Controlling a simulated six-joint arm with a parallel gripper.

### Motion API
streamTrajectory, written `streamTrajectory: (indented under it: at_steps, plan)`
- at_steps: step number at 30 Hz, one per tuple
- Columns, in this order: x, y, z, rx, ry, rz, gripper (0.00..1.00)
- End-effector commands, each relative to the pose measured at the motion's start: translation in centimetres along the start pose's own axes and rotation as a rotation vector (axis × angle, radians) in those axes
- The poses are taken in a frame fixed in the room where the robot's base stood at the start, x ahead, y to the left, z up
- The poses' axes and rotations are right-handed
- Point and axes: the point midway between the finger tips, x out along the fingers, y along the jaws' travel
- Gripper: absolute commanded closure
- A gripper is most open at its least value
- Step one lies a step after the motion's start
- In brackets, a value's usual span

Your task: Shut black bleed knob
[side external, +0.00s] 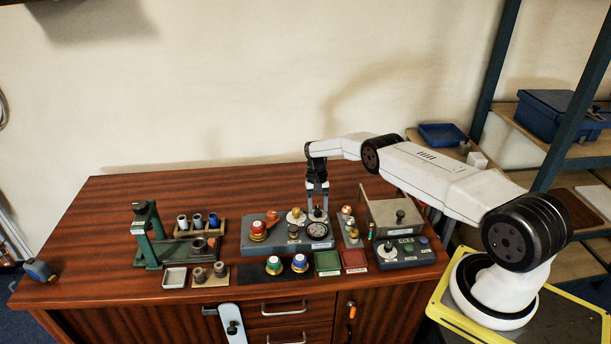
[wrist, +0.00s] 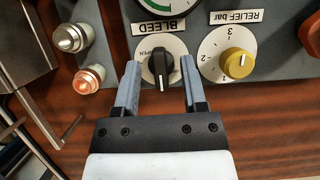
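The black bleed knob (wrist: 161,66) sits on a round white dial in the wrist view, below a label reading BLEED. Its white pointer line runs up and down in that picture, and the word OPEN shows to the left of its top end. My gripper (wrist: 162,80) is open, with one grey finger on each side of the knob. Gaps show between the fingers and the knob. In the side external view my gripper (side external: 318,207) points down over the grey manifold panel (side external: 262,245); the knob is too small to make out there.
A yellow relief knob (wrist: 236,63) is close right of the fingers. A gauge (wrist: 155,5) is above the knob. A silver button (wrist: 70,38) and a lit orange-red lamp (wrist: 88,80) are at the left. Bare wooden tabletop (side external: 110,215) is free at the far left.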

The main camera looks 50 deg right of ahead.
Motion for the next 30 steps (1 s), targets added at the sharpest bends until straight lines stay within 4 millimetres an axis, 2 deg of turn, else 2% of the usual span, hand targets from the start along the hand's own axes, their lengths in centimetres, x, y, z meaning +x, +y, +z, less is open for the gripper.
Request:
streamTrajectory:
  at_steps: [10, 21, 30]
  plan:
    - [-1.0, 0.0, 0.0, 0.001, 0.001, -0.001, 0.46]
    - [-5.6, 0.0, 0.0, 0.001, 0.002, -0.001, 0.46]
    - [-7.4, 0.0, 0.0, 0.001, 0.001, 0.0, 0.46]
